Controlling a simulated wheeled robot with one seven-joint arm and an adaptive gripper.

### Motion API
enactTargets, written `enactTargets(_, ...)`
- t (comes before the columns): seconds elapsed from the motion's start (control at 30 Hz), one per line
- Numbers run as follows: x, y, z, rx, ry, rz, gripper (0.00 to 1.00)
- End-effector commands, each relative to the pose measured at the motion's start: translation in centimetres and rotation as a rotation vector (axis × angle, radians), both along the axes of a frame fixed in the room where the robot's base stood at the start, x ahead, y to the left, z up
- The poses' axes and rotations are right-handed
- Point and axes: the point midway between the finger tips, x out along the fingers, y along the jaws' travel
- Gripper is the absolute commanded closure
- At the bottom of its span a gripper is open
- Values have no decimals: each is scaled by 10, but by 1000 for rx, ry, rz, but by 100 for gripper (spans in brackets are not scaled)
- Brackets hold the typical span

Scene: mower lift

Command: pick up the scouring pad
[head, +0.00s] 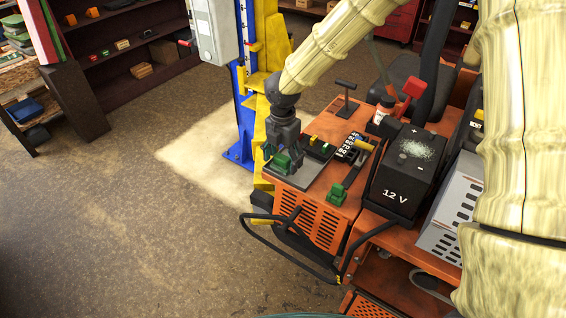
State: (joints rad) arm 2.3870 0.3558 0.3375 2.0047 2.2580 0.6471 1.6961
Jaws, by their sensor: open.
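My gripper (281,156) points down over the grey plate on the left end of the orange mower body. Its jaws are open. A small green piece (281,163), which looks like the scouring pad, sits at the fingertips, partly hidden by them. I cannot tell whether the fingers touch it. Another small green object (338,193) lies farther right on the orange surface, clear of my gripper; its exact kind is too small to tell.
A black 12 V battery (405,170) stands right of my gripper. A black-and-white part (352,148) and a small bottle (382,109) are nearby. A blue and yellow lift post (243,90) rises behind. Shelves line the back; the floor at left is open.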

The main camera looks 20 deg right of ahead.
Motion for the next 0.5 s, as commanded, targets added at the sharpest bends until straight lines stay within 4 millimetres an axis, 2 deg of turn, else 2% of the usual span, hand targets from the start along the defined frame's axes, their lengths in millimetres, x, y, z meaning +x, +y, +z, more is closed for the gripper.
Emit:
enactTargets(0.07,1,0,-2,0,1,0,32)
enactTargets(0.3,0,0,-1,0,1,0,76)
enactTargets(0.5,0,0,-1,0,1,-1,76)
